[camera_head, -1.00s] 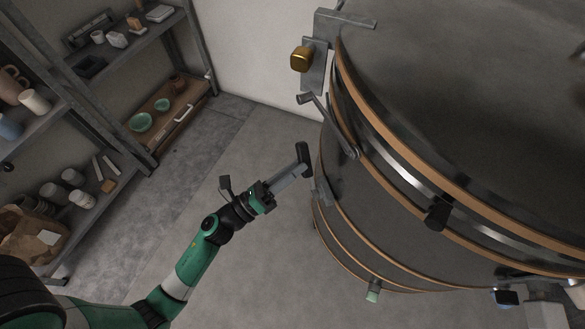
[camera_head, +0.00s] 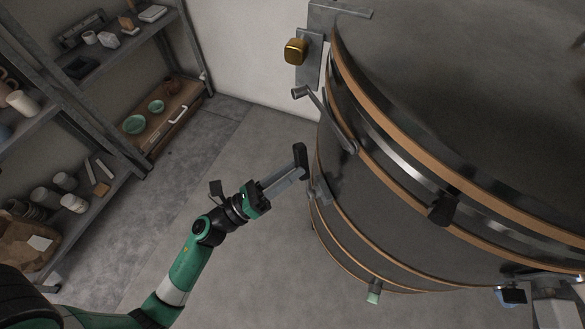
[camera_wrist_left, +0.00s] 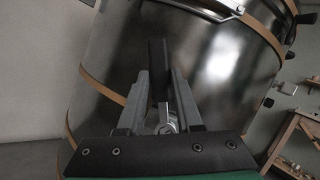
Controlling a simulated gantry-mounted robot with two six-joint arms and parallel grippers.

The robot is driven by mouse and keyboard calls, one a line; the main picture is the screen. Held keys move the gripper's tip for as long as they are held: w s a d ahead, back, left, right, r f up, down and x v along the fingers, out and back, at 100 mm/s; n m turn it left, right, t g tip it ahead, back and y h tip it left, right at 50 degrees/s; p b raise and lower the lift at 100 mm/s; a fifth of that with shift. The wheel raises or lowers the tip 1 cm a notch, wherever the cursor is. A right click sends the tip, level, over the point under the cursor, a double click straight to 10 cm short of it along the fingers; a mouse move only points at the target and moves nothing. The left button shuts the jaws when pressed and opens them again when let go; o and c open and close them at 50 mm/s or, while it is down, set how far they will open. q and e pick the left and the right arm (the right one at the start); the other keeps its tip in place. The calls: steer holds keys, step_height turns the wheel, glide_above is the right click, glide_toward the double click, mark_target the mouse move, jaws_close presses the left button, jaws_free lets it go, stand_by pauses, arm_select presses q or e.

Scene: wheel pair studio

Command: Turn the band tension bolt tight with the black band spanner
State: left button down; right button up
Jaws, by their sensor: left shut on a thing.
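My left gripper (camera_head: 300,172) is shut on the black band spanner (camera_head: 300,157), beside the left side of the large dark drum (camera_head: 400,225). The spanner's black bar stands up between the fingertips, and it also shows in the left wrist view (camera_wrist_left: 157,68). A small grey bracket (camera_head: 319,190) sits on the drum's side just right of the spanner. I cannot tell whether they touch. A round metal piece (camera_wrist_left: 166,122) shows between the fingers in the wrist view. I cannot tell whether it is the band tension bolt. My right gripper is not in view.
Copper-coloured bands (camera_head: 395,97) ring the drum. A lever (camera_head: 325,115) and a brass knob (camera_head: 295,51) stick out at its upper left. Metal shelving (camera_head: 90,115) with pottery stands at the left. The floor (camera_head: 262,265) between shelf and drum is clear.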

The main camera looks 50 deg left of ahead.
arm_select(q)
steer(key=s, duration=0.1)
steer(key=s+a, duration=0.1)
steer(key=s, duration=0.2)
steer(key=shift+s+a+p, duration=0.35)
steer(key=shift+s+a, duration=0.05)
stand_by(0.4)
